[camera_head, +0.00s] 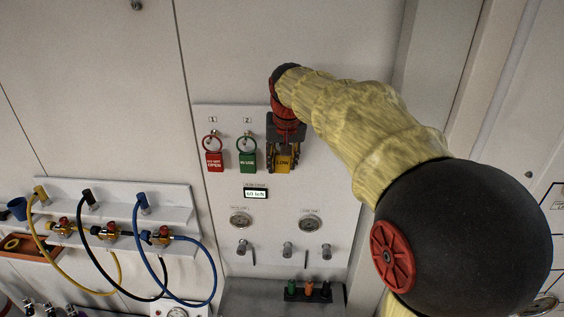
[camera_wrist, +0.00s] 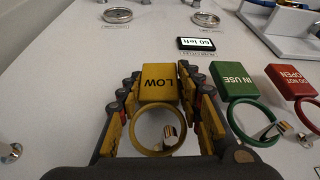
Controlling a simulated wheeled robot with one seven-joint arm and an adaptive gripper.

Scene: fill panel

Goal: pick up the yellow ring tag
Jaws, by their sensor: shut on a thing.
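The yellow ring tag, a block marked LOW with a yellow ring, lies between my fingers in the wrist view (camera_wrist: 158,84). The block also shows in the head view (camera_head: 283,162). My gripper (camera_head: 284,168) faces the panel and is shut on the tag, with one finger on each side of the block in the wrist view (camera_wrist: 159,72). A metal peg (camera_wrist: 170,134) shows inside the yellow ring, which appears still around it. My gripper hides the ring and peg in the head view.
To the left on the panel hang a green IN USE tag (camera_head: 247,160) and a red DO NOT OPEN tag (camera_head: 214,160). A small display (camera_head: 255,193), round fittings and knobs sit below. A hose rack (camera_head: 170,203) stands at lower left.

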